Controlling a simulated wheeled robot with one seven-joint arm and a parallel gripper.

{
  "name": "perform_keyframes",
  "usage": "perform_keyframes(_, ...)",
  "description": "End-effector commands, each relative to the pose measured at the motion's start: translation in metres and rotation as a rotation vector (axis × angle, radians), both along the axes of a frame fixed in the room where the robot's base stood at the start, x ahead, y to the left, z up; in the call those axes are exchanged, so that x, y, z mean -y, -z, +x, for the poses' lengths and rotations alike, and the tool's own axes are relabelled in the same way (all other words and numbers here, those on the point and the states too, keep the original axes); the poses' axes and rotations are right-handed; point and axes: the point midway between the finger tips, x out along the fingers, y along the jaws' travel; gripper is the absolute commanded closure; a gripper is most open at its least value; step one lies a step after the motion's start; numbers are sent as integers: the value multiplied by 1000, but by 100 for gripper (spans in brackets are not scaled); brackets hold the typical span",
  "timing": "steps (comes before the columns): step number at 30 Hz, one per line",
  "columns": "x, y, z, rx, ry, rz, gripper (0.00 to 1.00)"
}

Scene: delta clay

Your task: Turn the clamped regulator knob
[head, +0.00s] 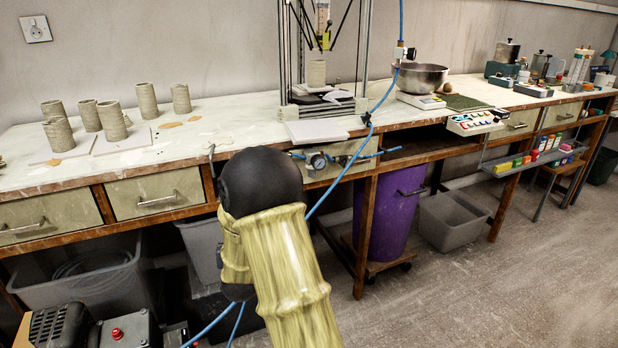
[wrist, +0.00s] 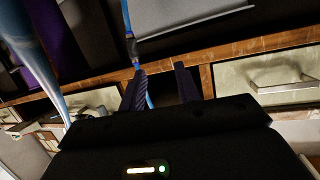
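The regulator (head: 318,161) is fixed at the bench's front edge, in front of a drawer, with a round dark part and blue hose on both sides. Its knob is too small to make out. A blue hose (wrist: 126,15) with a dark fitting (wrist: 132,48) runs down behind the left finger. I cannot identify the regulator in the wrist view.
The wooden bench (head: 225,158) has drawers along its front. A blue hose (head: 383,99) hangs beside the regulator. A purple bin (head: 392,215) and grey tub (head: 452,220) stand below. Clay cylinders stand at the bench's left.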

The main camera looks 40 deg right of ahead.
Motion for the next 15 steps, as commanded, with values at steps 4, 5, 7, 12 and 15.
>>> perform_keyframes(4, 43, -4, 7, 151, 148, -104, 67)
perform_keyframes(5, 51, -5, 6, 181, 180, -129, 67)
perform_keyframes(7, 68, -7, 3, 246, 251, -189, 67)
perform_keyframes(12, 101, -11, -17, 382, 423, -355, 67)
perform_keyframes(15, 111, -12, -30, 433, 498, -440, 67)
